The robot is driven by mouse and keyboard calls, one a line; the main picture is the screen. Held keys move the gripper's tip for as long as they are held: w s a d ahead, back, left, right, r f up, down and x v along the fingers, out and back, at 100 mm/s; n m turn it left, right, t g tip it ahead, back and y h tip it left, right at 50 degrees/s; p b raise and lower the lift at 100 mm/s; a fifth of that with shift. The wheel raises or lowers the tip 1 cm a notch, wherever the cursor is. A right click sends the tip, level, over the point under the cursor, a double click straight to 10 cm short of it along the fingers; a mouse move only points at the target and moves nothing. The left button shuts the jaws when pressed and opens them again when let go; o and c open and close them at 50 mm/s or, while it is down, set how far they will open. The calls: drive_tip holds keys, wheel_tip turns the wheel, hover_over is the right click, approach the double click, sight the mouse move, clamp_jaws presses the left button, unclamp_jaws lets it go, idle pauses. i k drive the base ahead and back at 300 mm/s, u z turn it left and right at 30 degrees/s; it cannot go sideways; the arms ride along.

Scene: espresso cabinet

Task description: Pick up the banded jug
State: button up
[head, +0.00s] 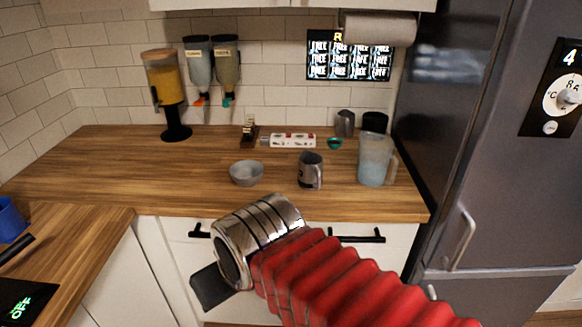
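A small metal jug (308,172) with a handle stands upright near the front of the wooden counter. A second metal jug (344,124) stands farther back, by the wall. A larger translucent pitcher (373,160) with a handle stands to the right. I cannot make out for sure which of these bears a band. My gripper (210,288) is at the lower left end of my red-sleeved arm, in front of the white drawers and apart from all the jugs. Only a dark part of it shows, and its fingers cannot be told apart.
A grey bowl (246,173) sits left of the front metal jug. A power strip (288,140), a green ring-like item (335,143) and a black container (375,122) lie behind. A fridge (480,150) bounds the right. The counter's left part (110,165) is clear.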

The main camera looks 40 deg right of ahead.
sight(310, 167)
drive_tip(key=z, duration=0.1)
drive_tip(key=i, duration=0.95)
drive_tip(key=z, duration=0.25)
